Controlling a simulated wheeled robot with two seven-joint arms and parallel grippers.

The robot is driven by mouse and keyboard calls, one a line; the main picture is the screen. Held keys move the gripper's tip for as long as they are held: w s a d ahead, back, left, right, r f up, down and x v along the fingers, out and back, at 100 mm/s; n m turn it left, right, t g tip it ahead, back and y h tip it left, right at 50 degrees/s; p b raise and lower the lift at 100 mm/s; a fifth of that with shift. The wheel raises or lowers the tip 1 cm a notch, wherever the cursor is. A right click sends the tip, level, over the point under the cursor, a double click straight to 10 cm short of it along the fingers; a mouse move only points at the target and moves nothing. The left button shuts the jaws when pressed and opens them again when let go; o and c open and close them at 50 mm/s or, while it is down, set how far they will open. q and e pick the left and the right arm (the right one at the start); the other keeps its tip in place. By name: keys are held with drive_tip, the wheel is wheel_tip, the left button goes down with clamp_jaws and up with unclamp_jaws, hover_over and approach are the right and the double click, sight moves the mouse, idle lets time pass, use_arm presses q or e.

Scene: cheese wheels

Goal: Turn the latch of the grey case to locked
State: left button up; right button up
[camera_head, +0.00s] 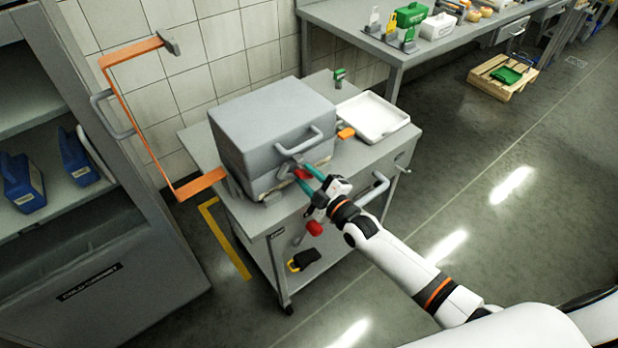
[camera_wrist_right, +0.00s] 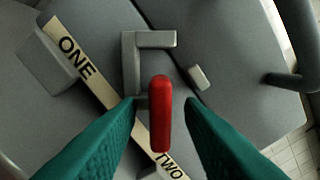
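The grey case (camera_head: 262,133) sits shut on a grey cart, with a grey handle on its front. Its latch has a red lever (camera_head: 301,174), which also shows in the right wrist view (camera_wrist_right: 160,115). There the lever's free end points down the picture, near the word TWO on a pale label strip (camera_wrist_right: 92,78); the word ONE is at the strip's other end. My right gripper (camera_head: 314,177) is at the case front. Its teal fingers (camera_wrist_right: 160,103) are apart on either side of the red lever, with gaps visible. My left gripper is out of view.
The cart (camera_head: 262,222) also carries a white tray (camera_head: 372,117), an orange item (camera_head: 346,133) and a small green item (camera_head: 339,76). An orange frame (camera_head: 140,125) and a grey cabinet stand at the left.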

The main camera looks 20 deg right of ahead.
drive_tip(key=shift+c, duration=0.5)
clamp_jaws()
drive_tip(key=m, duration=1)
drive_tip(key=shift+m, duration=0.3)
idle(0.3)
drive_tip(key=shift+o, duration=0.5)
unclamp_jaws()
